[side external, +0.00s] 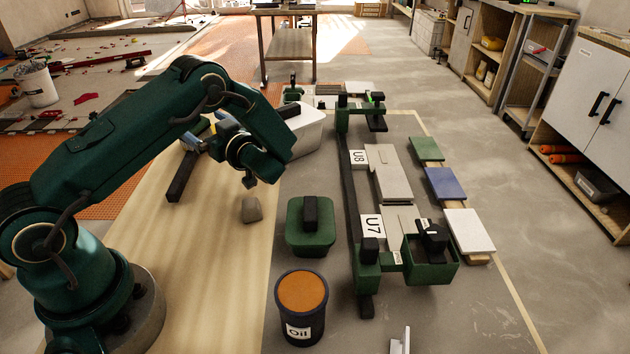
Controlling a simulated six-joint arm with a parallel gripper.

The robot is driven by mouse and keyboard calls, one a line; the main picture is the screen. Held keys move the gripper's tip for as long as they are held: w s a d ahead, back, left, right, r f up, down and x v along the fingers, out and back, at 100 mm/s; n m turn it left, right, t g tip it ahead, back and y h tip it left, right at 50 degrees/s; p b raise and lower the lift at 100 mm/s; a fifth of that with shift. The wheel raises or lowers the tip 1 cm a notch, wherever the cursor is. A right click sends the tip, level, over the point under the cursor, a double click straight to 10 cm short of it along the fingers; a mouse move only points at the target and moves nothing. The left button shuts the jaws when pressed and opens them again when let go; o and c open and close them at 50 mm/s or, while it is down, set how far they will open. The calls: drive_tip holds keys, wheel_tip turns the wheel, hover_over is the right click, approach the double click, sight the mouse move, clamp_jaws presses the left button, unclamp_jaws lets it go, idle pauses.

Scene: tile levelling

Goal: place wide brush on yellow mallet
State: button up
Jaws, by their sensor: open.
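My gripper (250,181) hangs over the pale wooden board, pointing down, with its jaws open and nothing seen between them. A small beige-grey block (252,210) lies on the board just below the gripper, apart from it. I cannot make out a wide brush or a yellow mallet for certain.
A green box with a black handle (295,240) and an oil tub (303,322) stand right of the board. A white tub (306,137) is behind the gripper. A green frame (349,205) surrounds grey tiles (391,180). Green, blue and white tiles (446,184) lie farther right.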

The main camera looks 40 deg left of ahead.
wheel_tip(320, 180, up, 6)
drive_tip(key=s+d+m+g+h, duration=0.2)
drive_tip(key=s+d+m+h, duration=0.15)
drive_tip(key=s+h, duration=0.2)
drive_tip(key=s+d+m+t+h, duration=0.3)
drive_tip(key=d+m+h, duration=0.3)
drive_tip(key=d, duration=0.5)
drive_tip(key=s+d+r+m+t+h, duration=0.1)
drive_tip(key=s+d+m+t+h, duration=0.3)
drive_tip(key=d, duration=0.7)
drive_tip(key=s+m+h, duration=0.2)
drive_tip(key=m, duration=0.2)
drive_tip(key=shift+d+r+t, duration=0.2)
drive_tip(key=shift+r+t, duration=0.1)
drive_tip(key=shift+m+h, duration=0.25)
drive_tip(key=shift+m, duration=0.1)
